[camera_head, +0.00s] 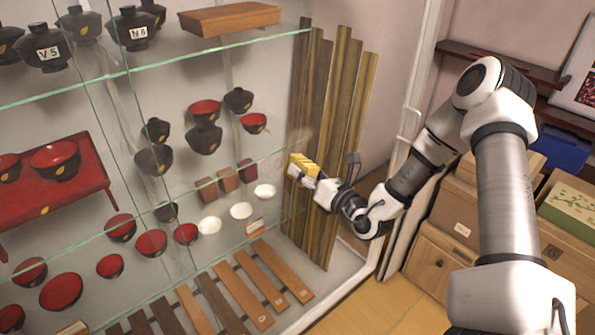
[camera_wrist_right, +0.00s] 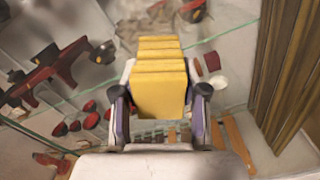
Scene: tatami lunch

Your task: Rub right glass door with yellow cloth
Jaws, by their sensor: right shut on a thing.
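The yellow cloth (camera_head: 303,164) is a folded, layered block held at the tip of my right gripper (camera_head: 318,177). In the right wrist view the yellow cloth (camera_wrist_right: 160,85) sits between the two fingers of my right gripper (camera_wrist_right: 160,100), which is shut on it. The right glass door (camera_head: 275,120) is a clear pane in front of the cabinet shelves. The cloth is at or close to the glass, in front of the dark wooden boards; I cannot tell for certain whether it touches. My left gripper is not in view.
Behind the glass are shelves with black lidded bowls (camera_head: 135,27), red bowls (camera_head: 62,285), a red stand (camera_head: 97,180) and tall wooden boards (camera_head: 322,120). A white door frame with a handle (camera_head: 409,125) stands right of the cloth. Wooden boxes (camera_head: 440,262) are at the right.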

